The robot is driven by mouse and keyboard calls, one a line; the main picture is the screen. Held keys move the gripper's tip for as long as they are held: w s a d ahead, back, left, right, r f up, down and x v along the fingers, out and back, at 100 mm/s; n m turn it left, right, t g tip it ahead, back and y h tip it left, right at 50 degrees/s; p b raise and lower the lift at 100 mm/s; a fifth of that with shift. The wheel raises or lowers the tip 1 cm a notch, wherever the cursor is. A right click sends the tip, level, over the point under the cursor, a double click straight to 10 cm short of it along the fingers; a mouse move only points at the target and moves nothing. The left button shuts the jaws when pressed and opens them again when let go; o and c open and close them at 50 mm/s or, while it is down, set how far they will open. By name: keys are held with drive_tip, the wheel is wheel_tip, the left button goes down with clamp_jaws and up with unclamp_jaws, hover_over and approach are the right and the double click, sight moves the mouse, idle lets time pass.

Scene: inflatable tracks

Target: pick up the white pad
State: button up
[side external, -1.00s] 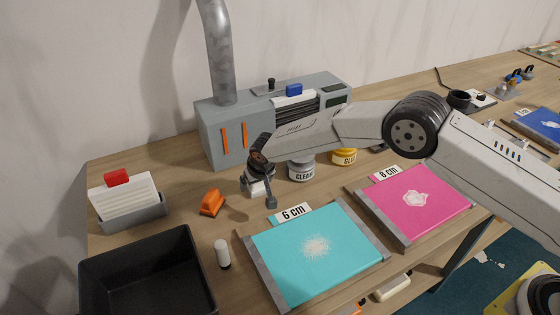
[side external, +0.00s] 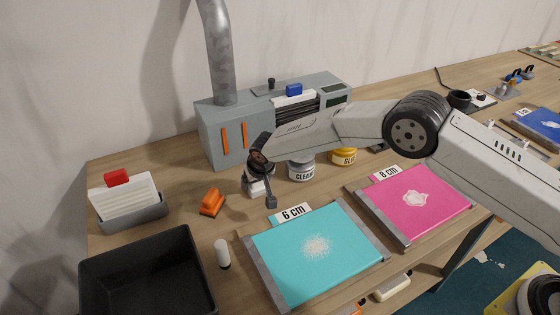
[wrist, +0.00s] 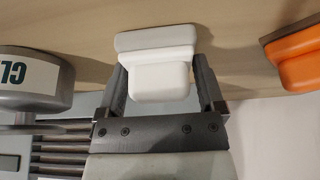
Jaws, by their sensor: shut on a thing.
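The white pad (wrist: 160,77) sits between the two fingers of my gripper (wrist: 160,88) in the wrist view, with a wider grey-white base at its far side. The fingers are shut on its sides. In the side external view the white pad (side external: 257,188) shows only partly, below my gripper (side external: 262,195), beside the CLEAN jar. My gripper is low over the table there. Whether the pad touches the table is hard to tell.
The CLEAN jar (side external: 301,170) stands close to the right of my gripper, with the grey machine (side external: 222,135) behind. An orange block (side external: 212,202) lies to the left. The turquoise 6 cm board (side external: 290,280) is in front, and a black bin (side external: 95,275) is at front left.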

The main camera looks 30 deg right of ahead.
drive_tip(key=shift+r, duration=1.3)
drive_tip(key=shift+s+r, duration=0.1)
drive_tip(key=shift+r, duration=0.25)
drive_tip(key=s+d+r, duration=0.4)
drive_tip(key=s+r, duration=0.5)
drive_tip(key=s, duration=0.4)
drive_tip(key=shift+r, duration=0.3)
drive_tip(key=shift+d, duration=0.1)
